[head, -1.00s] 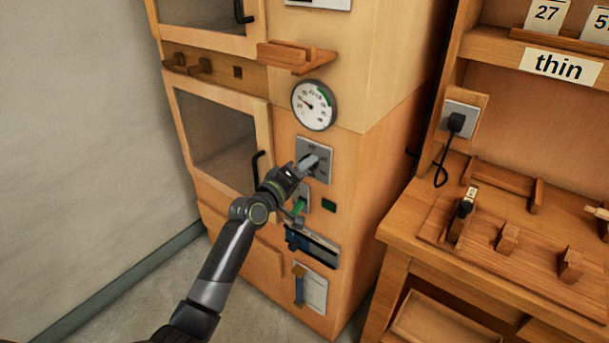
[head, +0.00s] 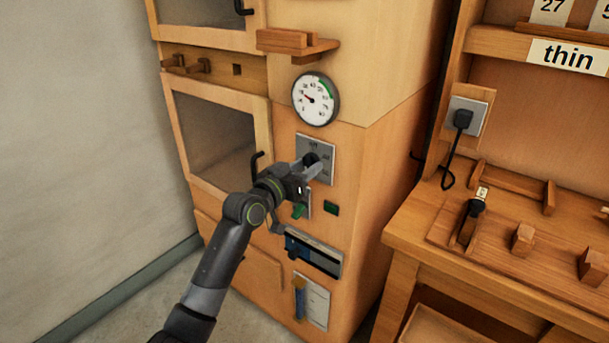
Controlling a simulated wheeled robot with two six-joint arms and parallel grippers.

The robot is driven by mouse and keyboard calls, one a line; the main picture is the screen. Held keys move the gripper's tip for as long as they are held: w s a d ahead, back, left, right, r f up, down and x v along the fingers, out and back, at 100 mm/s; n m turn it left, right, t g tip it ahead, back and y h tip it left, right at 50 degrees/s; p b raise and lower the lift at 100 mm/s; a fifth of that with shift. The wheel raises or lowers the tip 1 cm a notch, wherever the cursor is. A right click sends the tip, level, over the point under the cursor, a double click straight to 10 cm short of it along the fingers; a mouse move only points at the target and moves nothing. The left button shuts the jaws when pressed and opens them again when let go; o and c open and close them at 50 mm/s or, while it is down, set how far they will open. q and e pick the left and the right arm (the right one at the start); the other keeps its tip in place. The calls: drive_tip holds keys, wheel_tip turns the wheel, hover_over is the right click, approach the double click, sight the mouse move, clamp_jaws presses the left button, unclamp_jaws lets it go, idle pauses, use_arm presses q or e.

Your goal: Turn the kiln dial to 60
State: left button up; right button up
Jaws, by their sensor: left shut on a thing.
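The kiln (head: 349,200) is a tall wooden cabinet in the middle of the head view. Its dial (head: 311,159) is a dark knob on a grey plate (head: 327,148) with small markings, partly hidden by my gripper. My left gripper (head: 308,167) is shut on the dial. I cannot read which mark the dial points to. Above it is a round white gauge (head: 316,99) with a green arc and a red needle at the left of its scale. My right gripper is not in view.
Below the plate are a green switch (head: 299,211), a dark green square (head: 331,208) and a blue-grey slot (head: 313,254). A glass door (head: 215,135) with a black handle is left of the dial. A wooden bench (head: 470,235) stands at right.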

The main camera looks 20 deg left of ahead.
use_arm(q)
drive_tip(key=shift+a+f+m+b, duration=0.15)
drive_tip(key=shift+m+b, duration=0.45)
drive_tip(key=shift+m, duration=0.6)
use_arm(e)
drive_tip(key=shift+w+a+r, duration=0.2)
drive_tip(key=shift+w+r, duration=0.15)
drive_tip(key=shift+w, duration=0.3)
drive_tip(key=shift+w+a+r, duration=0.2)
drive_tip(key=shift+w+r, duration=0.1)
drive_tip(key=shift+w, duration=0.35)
use_arm(q)
drive_tip(key=o, duration=1)
drive_tip(key=shift+c, duration=0.2)
drive_tip(key=p+v, duration=0.1)
drive_tip(key=v, duration=1.6)
drive_tip(key=shift+s, duration=0.2)
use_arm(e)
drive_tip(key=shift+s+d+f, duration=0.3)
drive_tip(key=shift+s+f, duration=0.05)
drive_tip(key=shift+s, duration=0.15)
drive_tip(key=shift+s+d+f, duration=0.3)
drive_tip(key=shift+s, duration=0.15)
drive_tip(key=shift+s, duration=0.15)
